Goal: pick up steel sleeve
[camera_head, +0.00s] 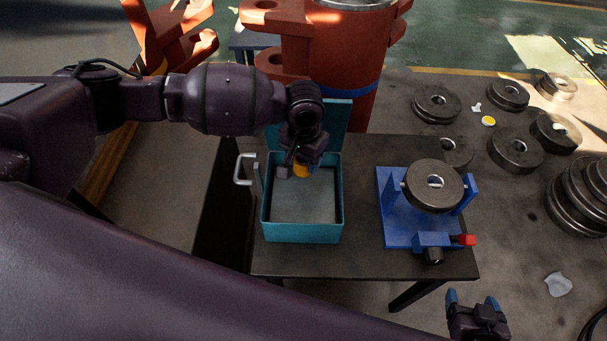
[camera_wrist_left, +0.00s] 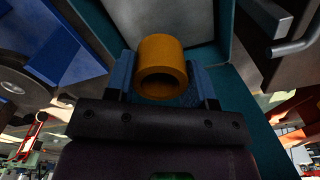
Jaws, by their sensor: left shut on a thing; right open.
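The sleeve, a short hollow orange-yellow cylinder (camera_head: 302,171), shows at the far end of the teal box (camera_head: 264,213). In the left wrist view the sleeve (camera_wrist_left: 162,60) sits between the two blue fingertips with its open end facing the camera. My left gripper (camera_head: 297,165) reaches into the box from above and is shut on the sleeve. I cannot tell whether the sleeve touches the box floor. My left gripper hides part of it in the head view. My right gripper (camera_head: 473,299) is open and empty at the lower right, apart from the box.
The box stands on a dark table (camera_head: 362,255) with its lid up at the back. A blue fixture (camera_head: 405,235) holding a dark ring (camera_head: 434,186) stands to the right. Several dark rollers lie further right. A large red machine (camera_head: 335,60) stands behind the table.

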